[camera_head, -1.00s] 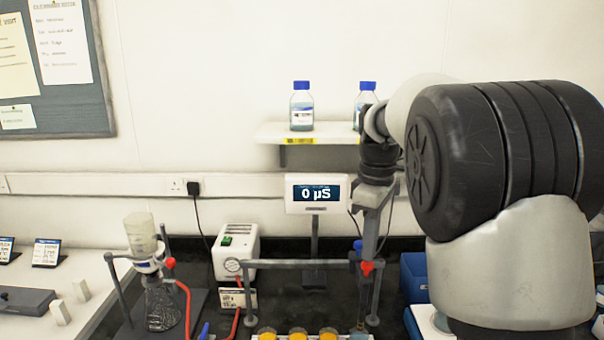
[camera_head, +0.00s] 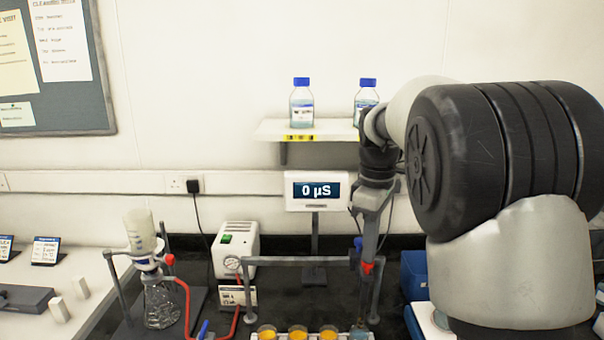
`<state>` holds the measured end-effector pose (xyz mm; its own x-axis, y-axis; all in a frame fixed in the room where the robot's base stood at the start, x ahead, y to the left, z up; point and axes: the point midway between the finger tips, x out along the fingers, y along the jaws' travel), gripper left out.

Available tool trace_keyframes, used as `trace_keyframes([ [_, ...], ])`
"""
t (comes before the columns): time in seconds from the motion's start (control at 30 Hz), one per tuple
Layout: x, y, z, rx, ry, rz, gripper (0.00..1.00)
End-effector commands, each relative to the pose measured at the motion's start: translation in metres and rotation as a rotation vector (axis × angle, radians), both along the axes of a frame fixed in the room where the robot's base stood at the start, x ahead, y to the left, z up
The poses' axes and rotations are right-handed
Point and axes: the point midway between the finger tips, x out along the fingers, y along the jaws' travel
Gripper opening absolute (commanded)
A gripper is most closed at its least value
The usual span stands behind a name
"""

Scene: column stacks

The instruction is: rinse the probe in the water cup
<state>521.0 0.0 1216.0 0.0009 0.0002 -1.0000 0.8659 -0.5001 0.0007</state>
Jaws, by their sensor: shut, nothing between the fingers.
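My gripper (camera_head: 367,258) points down from my arm at the right of centre. Its fingers look shut, close to a red part (camera_head: 367,267) at the right end of a grey crossbar. A blue part (camera_head: 358,243) shows just left of the fingers; I cannot tell whether it belongs to the probe. A cup with bluish contents (camera_head: 358,332), perhaps the water cup, stands below at the bottom edge, partly cut off. I cannot make out the probe clearly.
Several cups stand in a row, including one with orange contents (camera_head: 298,332). The crossbar frame (camera_head: 300,261) stands over them. Behind is a meter (camera_head: 316,191) reading 0 µS. A white pump (camera_head: 236,250) and a flask (camera_head: 162,303) with funnel stand left. A blue box (camera_head: 414,275) is right.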

Motion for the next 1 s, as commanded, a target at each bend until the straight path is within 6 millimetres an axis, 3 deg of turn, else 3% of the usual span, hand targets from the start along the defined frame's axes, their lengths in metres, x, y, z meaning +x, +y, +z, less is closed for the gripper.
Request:
trace_keyframes([
  [1.0, 0.000, 0.000, -0.043, 0.000, 0.001, 0.000, 0.00],
])
